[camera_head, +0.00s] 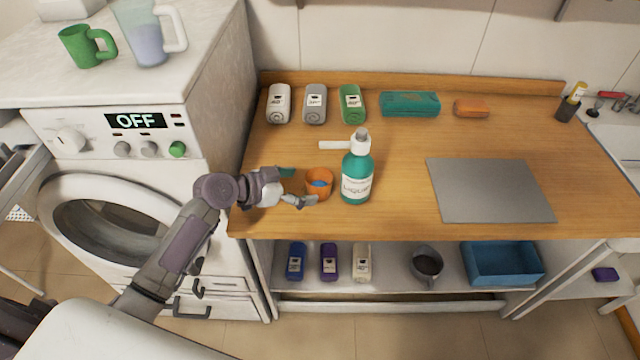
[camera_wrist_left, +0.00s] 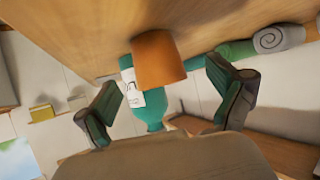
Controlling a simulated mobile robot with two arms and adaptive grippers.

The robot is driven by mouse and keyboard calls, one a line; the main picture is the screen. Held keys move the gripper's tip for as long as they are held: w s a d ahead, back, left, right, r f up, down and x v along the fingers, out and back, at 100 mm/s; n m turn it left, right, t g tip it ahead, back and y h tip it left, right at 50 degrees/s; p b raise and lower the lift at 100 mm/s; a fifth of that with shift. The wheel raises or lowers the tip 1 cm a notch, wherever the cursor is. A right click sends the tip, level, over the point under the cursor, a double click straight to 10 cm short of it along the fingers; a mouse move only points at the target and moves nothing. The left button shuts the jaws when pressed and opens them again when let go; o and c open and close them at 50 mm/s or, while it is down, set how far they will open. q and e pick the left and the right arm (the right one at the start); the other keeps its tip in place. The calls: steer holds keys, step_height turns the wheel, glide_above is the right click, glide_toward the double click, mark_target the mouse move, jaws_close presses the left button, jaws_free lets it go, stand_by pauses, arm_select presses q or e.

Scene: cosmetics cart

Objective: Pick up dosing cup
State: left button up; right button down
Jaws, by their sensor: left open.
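My left gripper (camera_head: 297,187) is low over the worktop at the cup's left side. Its fingers are open and point towards the cup. In the left wrist view, the orange cup (camera_wrist_left: 158,62) shows between and just beyond the open fingertips of my left gripper (camera_wrist_left: 163,78). I cannot tell whether a finger touches it. My right gripper is in neither view.
The teal bottle (camera_head: 357,178) with a white pump stands close right of the cup. Rolled towels (camera_head: 314,104) and a teal case (camera_head: 410,104) lie at the back. A grey mat (camera_head: 490,190) lies to the right. A washing machine (camera_head: 120,185) stands left.

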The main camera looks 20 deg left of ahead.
mark_target(318, 186)
arm_select(q)
steer(key=shift+p+x, duration=0.5)
steer(key=shift+x, duration=0.6)
steer(key=p+x, duration=0.1)
steer(key=x, duration=0.2)
steer(key=shift+d+f, duration=0.2)
steer(key=shift+f, duration=0.05)
steer(key=shift+w+d+f, duration=0.15)
steer(key=shift+d+f, duration=0.05)
steer(key=shift+f, duration=0.05)
steer(key=shift+c, duration=0.3)
steer(key=shift+a, duration=0.1)
steer(key=shift+c, duration=1.2)
steer(key=c, duration=0.8)
steer(key=shift+c, duration=0.6)
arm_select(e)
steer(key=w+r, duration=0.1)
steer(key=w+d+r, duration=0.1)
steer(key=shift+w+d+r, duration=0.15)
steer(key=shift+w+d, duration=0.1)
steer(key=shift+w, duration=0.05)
